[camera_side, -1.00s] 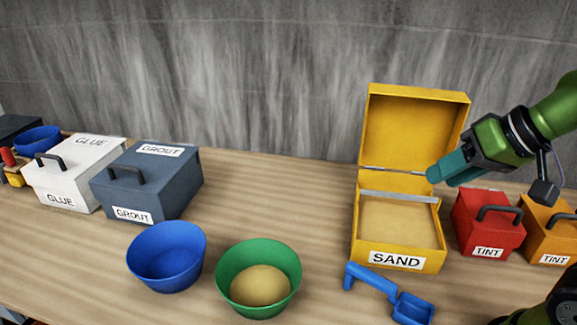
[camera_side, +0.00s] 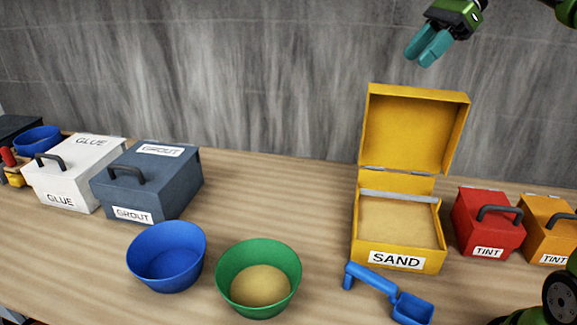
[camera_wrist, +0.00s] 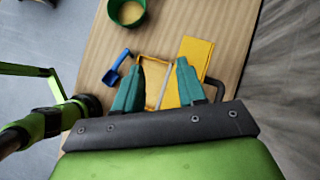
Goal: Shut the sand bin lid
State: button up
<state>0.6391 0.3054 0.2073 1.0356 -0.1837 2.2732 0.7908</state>
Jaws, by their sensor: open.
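The yellow sand bin (camera_side: 372,242) stands on the table, right of the middle in the side view, labelled SAND on its front. Its lid (camera_side: 414,128) is open and stands up at the back hinge. Sand (camera_side: 398,222) shows inside. My gripper (camera_side: 428,48) is open and empty, above the raised lid and apart from it in the side view. In the wrist view my gripper's fingers (camera_wrist: 157,85) are spread, with the bin (camera_wrist: 142,64) and the lid (camera_wrist: 195,58) beyond them, partly hidden.
A blue scoop (camera_side: 388,292) lies at the bin's front. Red (camera_side: 486,226) and orange (camera_side: 548,232) tint boxes stand to its right. A green bowl (camera_side: 226,284) with sand, a blue bowl (camera_side: 150,266), a grout box (camera_side: 150,194) and a glue box (camera_side: 70,186) stand left.

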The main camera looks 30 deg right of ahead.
aim_at(410, 91)
jog(key=d+f+m+t+y, duration=0.25)
jog(key=d+m, duration=0.35)
jog(key=d, duration=0.5)
jog(key=d+f+m+t+y, duration=0.15)
jog(key=d+m+y, duration=0.25)
jog(key=d+m, duration=0.5)
jog(key=shift+d+f+n, duration=1.1)
jog(key=shift+f, duration=0.9)
jog(key=x, duration=1.6)
jog(key=shift+s+a+f, duration=0.1)
jog(key=shift+s+a, duration=0.05)
jog(key=shift+a, duration=0.1)
jog(key=shift+c, duration=0.4)
grip_shut()
